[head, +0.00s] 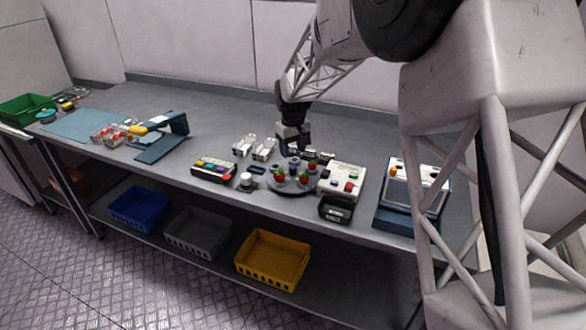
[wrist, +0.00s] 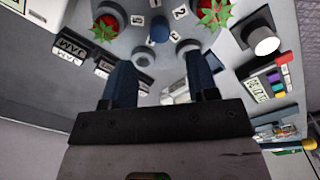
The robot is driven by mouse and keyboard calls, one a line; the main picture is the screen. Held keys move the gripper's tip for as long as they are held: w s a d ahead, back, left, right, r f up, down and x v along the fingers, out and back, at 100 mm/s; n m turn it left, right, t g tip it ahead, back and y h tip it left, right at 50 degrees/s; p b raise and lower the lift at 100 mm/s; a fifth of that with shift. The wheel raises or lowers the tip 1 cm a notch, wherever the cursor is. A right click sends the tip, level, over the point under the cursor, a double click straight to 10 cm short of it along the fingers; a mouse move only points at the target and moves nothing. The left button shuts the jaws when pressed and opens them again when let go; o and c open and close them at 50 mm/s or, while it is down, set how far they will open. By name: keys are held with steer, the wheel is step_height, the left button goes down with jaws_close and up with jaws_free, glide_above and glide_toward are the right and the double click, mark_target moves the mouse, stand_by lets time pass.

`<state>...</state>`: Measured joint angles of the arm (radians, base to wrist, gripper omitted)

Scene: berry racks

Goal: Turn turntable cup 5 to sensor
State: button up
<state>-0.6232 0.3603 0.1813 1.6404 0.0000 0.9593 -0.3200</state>
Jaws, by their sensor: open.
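The turntable (head: 292,191) is a round grey disc on the bench with cups around its edge and red berries in some cups. In the wrist view the turntable (wrist: 165,64) has a blue centre knob (wrist: 159,30), small number tags and two red berries with green leaves (wrist: 105,27) (wrist: 213,13). The tags are too small to tell which cup is 5. My gripper (head: 294,146) is over the back of the turntable. It also shows in the wrist view (wrist: 161,84), its two blue fingers apart and nothing between them. Which thing is the sensor is not certain.
A white cylinder on a dark base (head: 246,180) stands left of the turntable. A control box with coloured keys (head: 214,169) is further left. A white box with buttons (head: 342,178) and a black device (head: 336,209) stand close on the right. White racks (head: 264,149) are behind.

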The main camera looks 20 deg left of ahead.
mark_target(293, 167)
steer(key=shift+f, duration=0.1)
steer(key=shift+f, duration=3.8)
jaws_close()
